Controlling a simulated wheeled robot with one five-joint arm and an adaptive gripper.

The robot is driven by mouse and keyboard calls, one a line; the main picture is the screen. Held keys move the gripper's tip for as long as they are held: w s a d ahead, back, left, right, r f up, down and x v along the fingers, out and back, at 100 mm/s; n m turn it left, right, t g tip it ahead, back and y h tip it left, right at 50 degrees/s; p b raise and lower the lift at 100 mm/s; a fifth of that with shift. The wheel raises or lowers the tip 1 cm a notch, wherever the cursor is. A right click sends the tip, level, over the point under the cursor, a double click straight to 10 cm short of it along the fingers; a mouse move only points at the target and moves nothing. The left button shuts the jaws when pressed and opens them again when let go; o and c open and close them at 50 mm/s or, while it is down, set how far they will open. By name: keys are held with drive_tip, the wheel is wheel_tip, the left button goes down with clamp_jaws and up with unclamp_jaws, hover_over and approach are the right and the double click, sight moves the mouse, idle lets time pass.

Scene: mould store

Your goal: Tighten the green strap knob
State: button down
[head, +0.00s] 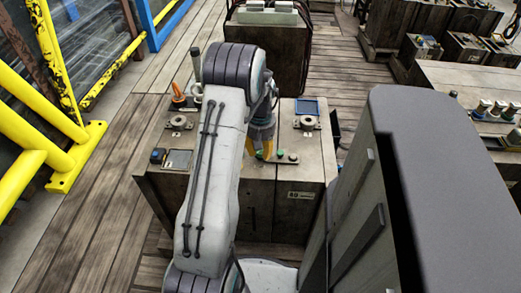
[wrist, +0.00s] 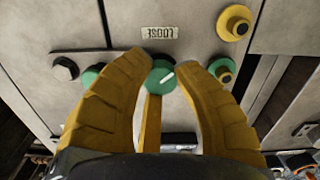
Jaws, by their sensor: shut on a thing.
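A green knob (wrist: 160,75) with a white pointer line sits on the grey panel in the wrist view. The yellow fingers of my gripper (wrist: 172,72) are around it, shut on it from both sides, with a third finger below. The pointer slants up to the right. In the head view my gripper (head: 264,152) reaches down to the top of a crate-like block (head: 290,198), and the fingers and arm hide the held knob.
Close beside the fingers are another green knob (wrist: 92,75), a black knob (wrist: 65,68), a green-ringed button (wrist: 222,70) and a yellow button (wrist: 235,22). In the head view, yellow rails (head: 45,140) stand left and wooden floor (head: 95,220) is clear beside the block.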

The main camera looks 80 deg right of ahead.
drive_tip(key=m, duration=0.7)
drive_tip(key=shift+a+f, duration=0.1)
drive_tip(key=m, duration=0.6)
drive_tip(key=shift+m, duration=0.4)
drive_tip(key=m, duration=1.2)
drive_tip(key=shift+m, duration=0.4)
drive_tip(key=c, duration=1.2)
unclamp_jaws()
drive_tip(key=shift+p, duration=0.3)
